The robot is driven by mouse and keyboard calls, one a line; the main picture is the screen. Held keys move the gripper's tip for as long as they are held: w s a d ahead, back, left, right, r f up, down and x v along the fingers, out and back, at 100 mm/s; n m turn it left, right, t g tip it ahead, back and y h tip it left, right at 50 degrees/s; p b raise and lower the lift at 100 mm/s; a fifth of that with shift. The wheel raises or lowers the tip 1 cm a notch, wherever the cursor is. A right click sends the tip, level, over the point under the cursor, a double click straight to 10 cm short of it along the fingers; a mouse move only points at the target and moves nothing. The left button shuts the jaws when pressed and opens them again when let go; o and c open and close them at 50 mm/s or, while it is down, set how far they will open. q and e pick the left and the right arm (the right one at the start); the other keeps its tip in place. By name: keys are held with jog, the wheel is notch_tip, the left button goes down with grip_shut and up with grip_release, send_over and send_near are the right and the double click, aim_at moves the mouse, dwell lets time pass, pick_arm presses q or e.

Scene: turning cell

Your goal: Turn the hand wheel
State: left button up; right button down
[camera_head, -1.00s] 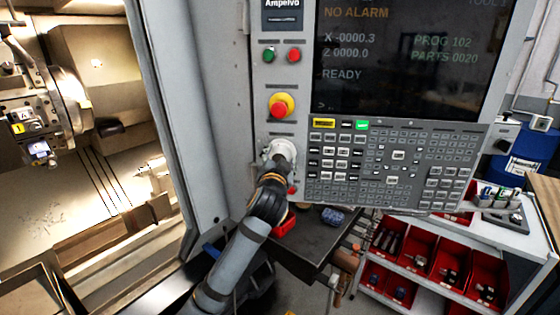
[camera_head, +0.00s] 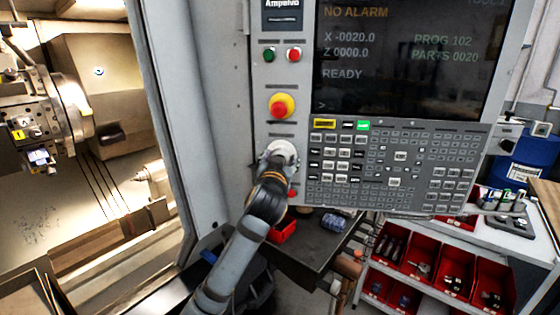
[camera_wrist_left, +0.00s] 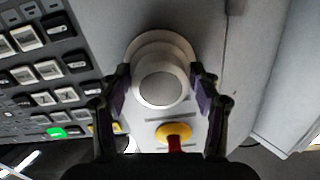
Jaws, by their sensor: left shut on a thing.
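The hand wheel (camera_head: 284,148) is a pale round knob on the machine's control panel, below the red and yellow emergency stop button. In the left wrist view, the wheel (camera_wrist_left: 160,86) faces me with its round cap between the two fingers. My left gripper (camera_head: 276,160) reaches it from below in the head view. In the left wrist view, my left gripper (camera_wrist_left: 160,80) is shut on the wheel, one dark finger at each side. In the head view the gripper and wrist hide the wheel's lower part. My right gripper is in neither view.
The emergency stop (camera_head: 282,106) sits just above the wheel. The screen (camera_head: 405,55) reads X -0020.0, Z 0000.0, READY. A keypad (camera_head: 390,165) lies to the right. The machine's lit interior with its tool turret (camera_head: 35,125) is open at left. A dark shelf (camera_head: 315,245) lies below.

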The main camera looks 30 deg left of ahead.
pick_arm(q)
jog(key=o, duration=0.9)
jog(key=v, duration=0.7)
jog(key=shift+s+d, duration=0.15)
jog(key=shift+s, duration=0.1)
